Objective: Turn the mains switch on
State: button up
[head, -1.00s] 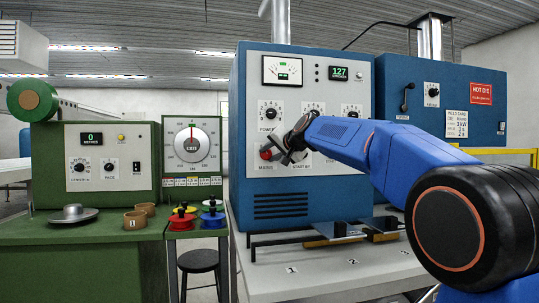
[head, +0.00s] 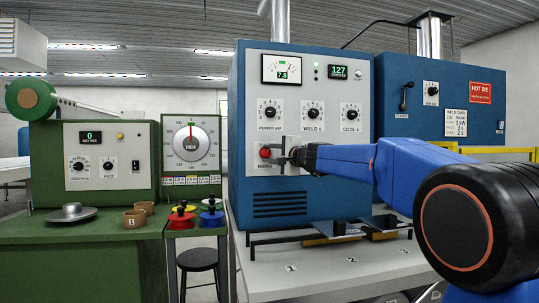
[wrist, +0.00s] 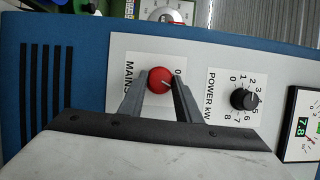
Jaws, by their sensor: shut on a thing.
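The mains switch is a red round knob (head: 265,153) on the lower left of the welder's pale panel, above the label MAINS. It also shows in the wrist view (wrist: 159,76), with a 0 printed beside it and a small pale mark on its face. My gripper (head: 279,153) reaches it from the right in the head view. In the wrist view the two grey fingers of my gripper (wrist: 160,82) lie one on each side of the knob, shut on it. The fingers hide part of the markings around it.
The power knob (wrist: 244,98) sits close to the mains switch. The weld knob (head: 312,114) and cool knob (head: 350,115) are in the same row. A digital meter (head: 282,69) reads about 7.8.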

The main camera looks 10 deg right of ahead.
jog(key=shift+f+m, duration=0.15)
jog(key=shift+m, duration=0.35)
jog(key=o, duration=1.1)
jog(key=shift+c, duration=0.2)
jog(key=shift+t, duration=0.3)
jog(key=shift+s, duration=0.1)
jog(key=shift+s+d, duration=0.15)
jog(key=shift+s, duration=0.1)
jog(key=v, duration=1.6)
jog(key=shift+s+d, duration=0.25)
